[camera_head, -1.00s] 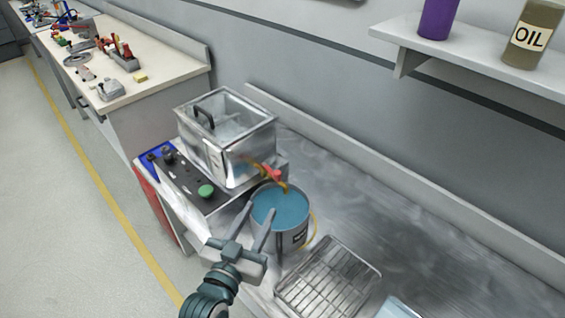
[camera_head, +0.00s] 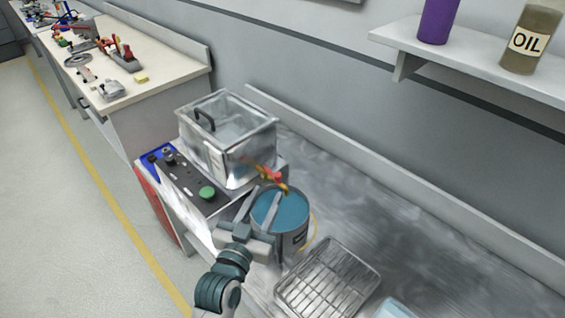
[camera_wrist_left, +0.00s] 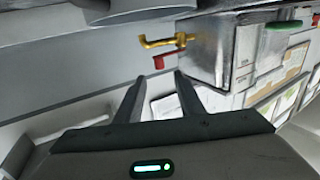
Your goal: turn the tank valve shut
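The metal tank (camera_head: 228,138) with a clear lid and a black handle stands on the control box. Its brass valve (camera_head: 266,171) with a red handle (camera_head: 272,176) sticks out low on the front right side, above a bucket of blue liquid (camera_head: 281,211). In the left wrist view the brass valve (camera_wrist_left: 160,41) and its red handle (camera_wrist_left: 164,62) lie ahead of the fingertips, with a gap. My left gripper (camera_head: 259,200) is open and empty, near the valve and the bucket's rim. My right gripper is not in view.
A control panel (camera_head: 186,184) with a green button (camera_head: 207,192) is left of the bucket. A wire rack tray (camera_head: 328,283) lies to its right. A shelf (camera_head: 470,62) holds a purple bottle and an oil bottle (camera_head: 532,38). The metal counter behind is clear.

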